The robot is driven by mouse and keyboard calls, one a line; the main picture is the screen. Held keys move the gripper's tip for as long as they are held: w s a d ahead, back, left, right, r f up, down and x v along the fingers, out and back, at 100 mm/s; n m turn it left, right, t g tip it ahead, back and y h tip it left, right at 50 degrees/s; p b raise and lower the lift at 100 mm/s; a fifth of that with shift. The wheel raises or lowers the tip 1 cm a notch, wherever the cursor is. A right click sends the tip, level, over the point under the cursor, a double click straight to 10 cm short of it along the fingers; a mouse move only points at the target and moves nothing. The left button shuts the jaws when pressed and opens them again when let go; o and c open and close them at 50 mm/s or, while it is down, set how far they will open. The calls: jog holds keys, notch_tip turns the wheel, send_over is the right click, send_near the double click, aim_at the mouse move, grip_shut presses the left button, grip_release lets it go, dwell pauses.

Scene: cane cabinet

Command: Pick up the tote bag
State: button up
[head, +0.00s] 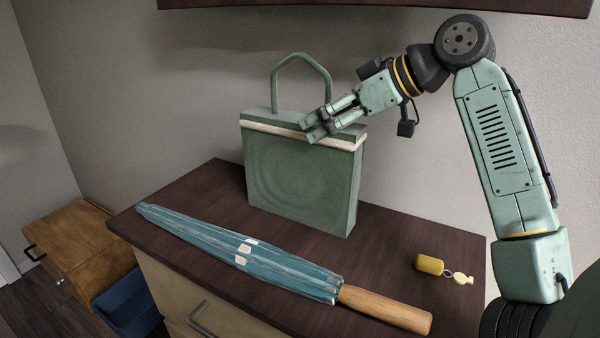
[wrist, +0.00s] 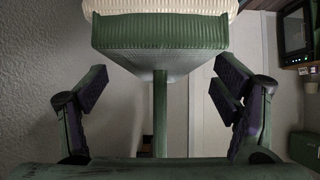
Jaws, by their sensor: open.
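The green tote bag (head: 300,185) stands upright on the dark cabinet top, with a cream band near its top and a stiff arched handle (head: 300,58) above. My gripper (head: 318,125) is open, at the height of the bag's top edge, and covers part of that edge in the head view. In the wrist view, the bag's green top (wrist: 160,32) is at the upper middle. A narrow green upright bar, seemingly the handle edge-on (wrist: 160,115), appears between my spread fingers (wrist: 160,88). I cannot tell whether any finger touches the bag.
A folded blue umbrella (head: 220,245) with a wooden handle lies along the front of the cabinet top (head: 405,225). A yellow key fob (head: 430,264) lies at the right. A wall stands behind the bag, and a dark shelf (head: 400,5) hangs above.

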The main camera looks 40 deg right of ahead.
aim_at(300, 142)
jog(key=x, duration=0.1)
jog(key=b+x, duration=0.1)
jog(key=x, duration=0.1)
jog(key=b+x, duration=0.1)
jog(key=shift+w+a+r, duration=0.2)
jog(key=shift+w, duration=0.3)
jog(key=shift+c, duration=0.6)
grip_shut()
